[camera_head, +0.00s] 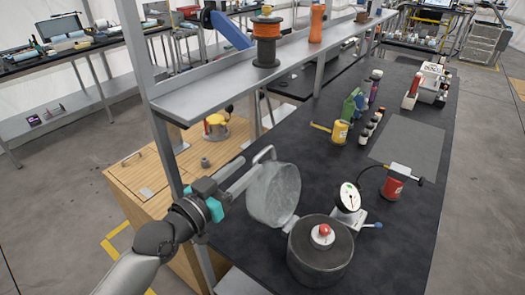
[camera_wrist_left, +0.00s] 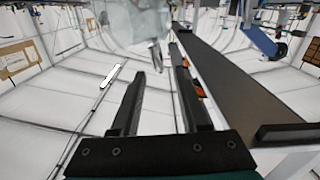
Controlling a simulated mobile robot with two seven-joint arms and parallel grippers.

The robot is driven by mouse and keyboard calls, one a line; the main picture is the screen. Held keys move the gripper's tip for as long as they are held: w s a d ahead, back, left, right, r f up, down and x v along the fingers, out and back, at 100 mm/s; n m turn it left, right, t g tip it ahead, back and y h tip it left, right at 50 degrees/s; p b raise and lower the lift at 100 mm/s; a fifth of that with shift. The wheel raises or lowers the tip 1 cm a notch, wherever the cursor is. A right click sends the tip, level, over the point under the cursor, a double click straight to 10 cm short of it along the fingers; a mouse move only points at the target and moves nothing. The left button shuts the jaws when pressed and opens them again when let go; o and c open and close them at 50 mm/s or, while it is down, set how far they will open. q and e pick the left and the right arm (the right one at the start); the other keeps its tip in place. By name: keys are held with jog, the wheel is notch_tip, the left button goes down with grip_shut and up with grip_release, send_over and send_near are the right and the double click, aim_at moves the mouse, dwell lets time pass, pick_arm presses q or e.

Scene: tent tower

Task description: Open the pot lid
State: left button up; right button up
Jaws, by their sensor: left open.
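A dark round pot (camera_head: 318,262) stands on the black bench, with a small pale disc and red knob (camera_head: 324,231) on its top. A grey metallic round piece, like a shallow lid (camera_head: 274,196), is tilted on edge left of and behind the pot. It also shows as a pale, blurred shape at the top of the left wrist view (camera_wrist_left: 132,22). My left gripper (camera_head: 262,158) is at this piece's upper left side. My right gripper is not in view.
A dial gauge (camera_head: 349,197) stands right behind the pot, and a red can (camera_head: 394,184) is further right. A yellow can (camera_head: 340,132) and small bottles stand further back. A grey shelf (camera_head: 210,97) runs above the bench's left side. The bench right of the pot is clear.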

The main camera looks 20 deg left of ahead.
aim_at(254, 161)
pick_arm(q)
jog(key=shift+x, duration=3.35)
jog(key=shift+c, duration=0.2)
grip_shut()
